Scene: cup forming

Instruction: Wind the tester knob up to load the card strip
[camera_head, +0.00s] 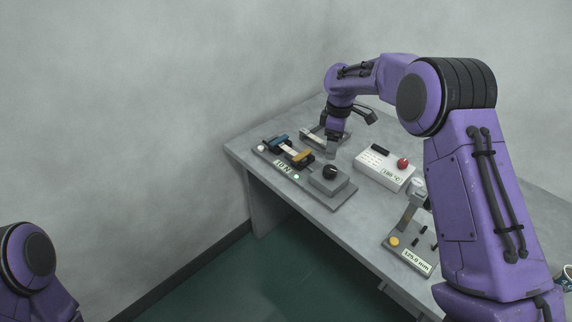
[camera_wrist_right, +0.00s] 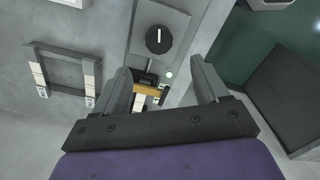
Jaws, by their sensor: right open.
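The tester (camera_head: 346,196) is a grey plate on the table with a display that seems to read 10 N and a lit green lamp (camera_head: 296,176). Its black knob (camera_head: 330,172) sits on a grey block at the right end. In the right wrist view the knob (camera_wrist_right: 159,40) shows a white pointer line, beyond my fingertips. A pale card strip (camera_head: 289,150) lies between a blue clamp (camera_head: 278,141) and an amber clamp (camera_head: 302,158). My right gripper (camera_head: 331,153) is open and empty, above and behind the knob; its fingers (camera_wrist_right: 160,66) stand apart. My left gripper is out of view.
A white heater box (camera_head: 384,170) with a red button stands right of the tester. A gauge on a stand (camera_head: 410,252), reading about 325.0 mm, is nearer the front right. A grey frame (camera_wrist_right: 67,72) lies behind the tester. A patterned cup (camera_head: 566,279) is at the far right.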

